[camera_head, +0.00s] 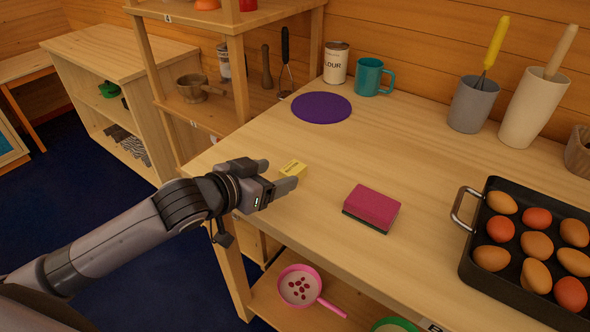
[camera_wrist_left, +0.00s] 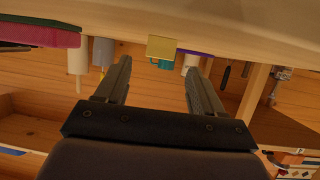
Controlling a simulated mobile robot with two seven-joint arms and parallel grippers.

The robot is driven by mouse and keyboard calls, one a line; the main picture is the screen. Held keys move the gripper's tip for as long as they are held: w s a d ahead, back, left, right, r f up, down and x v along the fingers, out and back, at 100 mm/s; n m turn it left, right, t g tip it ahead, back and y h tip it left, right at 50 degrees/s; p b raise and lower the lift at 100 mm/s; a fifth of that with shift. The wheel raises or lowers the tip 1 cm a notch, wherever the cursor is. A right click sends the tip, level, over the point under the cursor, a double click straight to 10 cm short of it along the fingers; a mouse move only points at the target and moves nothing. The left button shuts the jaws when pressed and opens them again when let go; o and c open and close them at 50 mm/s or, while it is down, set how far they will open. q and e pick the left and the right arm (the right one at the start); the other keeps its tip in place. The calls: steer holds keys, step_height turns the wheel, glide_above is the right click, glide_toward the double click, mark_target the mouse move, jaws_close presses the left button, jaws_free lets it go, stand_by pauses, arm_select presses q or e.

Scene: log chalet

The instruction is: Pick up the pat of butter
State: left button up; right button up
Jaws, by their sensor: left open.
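The pat of butter (camera_head: 293,169) is a small yellow block lying on the wooden counter near its left end. In the left wrist view the butter (camera_wrist_left: 161,47) shows ahead of the fingers, between them and a little beyond the tips. My left gripper (camera_head: 284,177) is at the counter's front left edge, right beside the butter, with its fingers pointing toward it. The fingers of my left gripper (camera_wrist_left: 160,77) are spread apart with nothing between them. My right gripper is in neither view.
A pink sponge (camera_head: 372,207) lies right of the butter. A purple round mat (camera_head: 321,107), a flour tin (camera_head: 336,62) and a teal mug (camera_head: 369,77) are behind. A black tray of eggs (camera_head: 477,271) is at right. A wooden shelf unit (camera_head: 241,80) stands at left.

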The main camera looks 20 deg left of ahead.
mark_target(288, 171)
arm_select(q)
steer(key=shift+x, duration=2.65)
steer(key=shift+s+f, duration=0.1)
steer(key=c, duration=1.1)
